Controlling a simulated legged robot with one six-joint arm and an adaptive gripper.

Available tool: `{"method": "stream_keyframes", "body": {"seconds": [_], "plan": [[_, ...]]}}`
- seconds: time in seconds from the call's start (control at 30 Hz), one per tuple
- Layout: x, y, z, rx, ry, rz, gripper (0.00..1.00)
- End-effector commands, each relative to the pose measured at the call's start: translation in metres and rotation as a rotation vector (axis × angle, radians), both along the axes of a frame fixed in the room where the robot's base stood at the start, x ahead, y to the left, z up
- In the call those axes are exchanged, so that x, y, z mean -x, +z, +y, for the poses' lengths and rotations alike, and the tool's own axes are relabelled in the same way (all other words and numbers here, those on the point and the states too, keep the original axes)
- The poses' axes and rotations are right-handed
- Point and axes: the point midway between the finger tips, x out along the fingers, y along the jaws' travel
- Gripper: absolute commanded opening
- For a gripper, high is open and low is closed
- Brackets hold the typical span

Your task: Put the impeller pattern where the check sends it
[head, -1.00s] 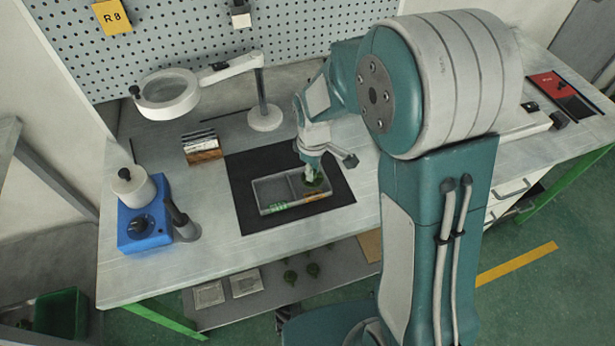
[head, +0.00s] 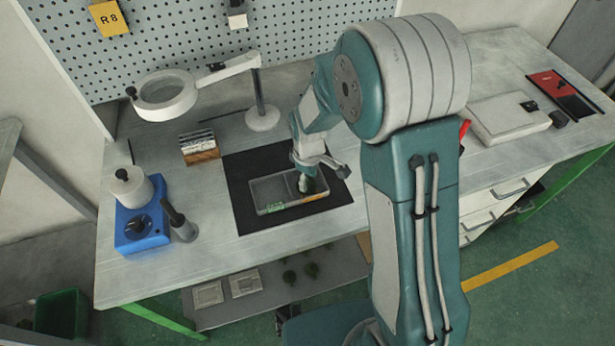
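A grey tray (head: 262,184) with two compartments lies on the black mat (head: 240,215). Its front wall has a green label (head: 275,207) at the left compartment and an orange-yellow label (head: 314,197) at the right one. My gripper (head: 307,186) points down at the right compartment, its fingertips low in or just over it. Dark green shows around the fingertips; the impeller pattern is mostly hidden there, and I cannot tell whether the fingers hold it. The left compartment looks empty.
A magnifier lamp (head: 166,95) stands behind the mat. A small rack (head: 199,147), a blue heater unit (head: 141,225) and a grey tool in its holder (head: 183,225) are to the left. Several green pieces (head: 290,276) lie on the lower shelf. The bench front is clear.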

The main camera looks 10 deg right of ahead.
Motion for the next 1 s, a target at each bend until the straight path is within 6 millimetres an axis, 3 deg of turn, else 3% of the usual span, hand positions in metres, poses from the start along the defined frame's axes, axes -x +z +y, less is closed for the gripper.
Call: {"method": "stream_keyframes", "body": {"seconds": [0.2,0.33,0.7,1.0], "plan": [[0.000,0.001,0.001,0.001,0.001,-0.001,0.61],[-0.001,0.012,0.001,0.000,0.001,-0.004,0.61],[-0.002,0.087,0.001,-0.002,0.001,-0.006,0.61],[-0.002,0.120,0.001,0.001,0.001,-0.001,0.61]]}}
